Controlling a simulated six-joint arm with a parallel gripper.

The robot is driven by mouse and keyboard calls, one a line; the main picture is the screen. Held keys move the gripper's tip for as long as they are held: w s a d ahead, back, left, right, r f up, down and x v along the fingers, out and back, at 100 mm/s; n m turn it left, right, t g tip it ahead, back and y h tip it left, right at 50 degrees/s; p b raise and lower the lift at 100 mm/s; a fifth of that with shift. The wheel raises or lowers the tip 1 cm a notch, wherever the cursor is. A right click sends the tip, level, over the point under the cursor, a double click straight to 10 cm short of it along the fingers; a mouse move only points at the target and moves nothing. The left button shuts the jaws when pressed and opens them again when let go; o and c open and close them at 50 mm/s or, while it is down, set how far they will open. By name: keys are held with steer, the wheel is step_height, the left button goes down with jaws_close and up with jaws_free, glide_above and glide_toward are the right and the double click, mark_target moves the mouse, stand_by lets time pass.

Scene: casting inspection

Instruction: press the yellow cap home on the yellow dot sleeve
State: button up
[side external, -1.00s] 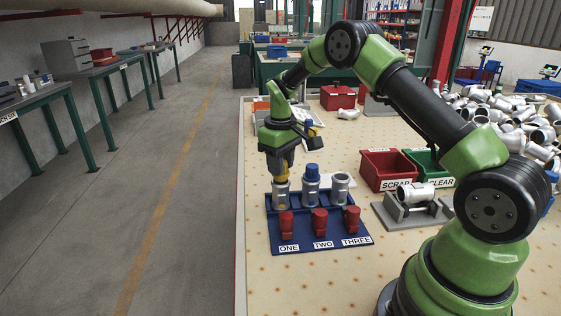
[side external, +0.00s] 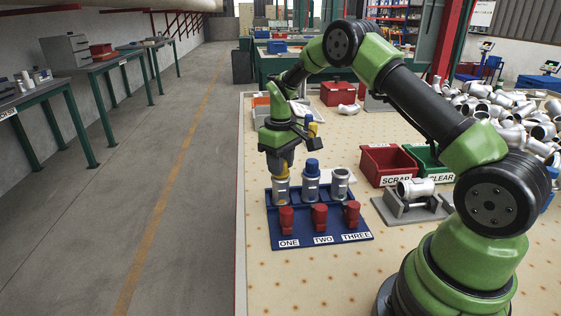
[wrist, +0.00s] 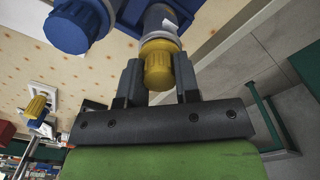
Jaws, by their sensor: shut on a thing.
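My gripper (wrist: 158,78) is shut on the ribbed yellow cap (wrist: 158,64), which also shows under the jaws in the side view (side external: 281,171). The cap is at the mouth of the left silver sleeve (side external: 281,193), behind the label ONE. That sleeve also shows beyond the cap in the wrist view (wrist: 160,20). Cap and sleeve look in line and seem to touch; how deep the cap sits I cannot tell. The sleeve stands upright on a blue board (side external: 322,239).
The middle sleeve (side external: 312,187) carries a blue cap (side external: 312,166). The right sleeve (side external: 340,184) is uncapped. Red clamps (side external: 320,216) stand in front. Red SCRAP bin (side external: 386,162) and a cradled casting (side external: 415,189) lie to the right.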

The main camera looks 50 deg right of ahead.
steer(key=shift+f, duration=0.3)
steer(key=o, duration=1)
step_height(320, 180, up, 10)
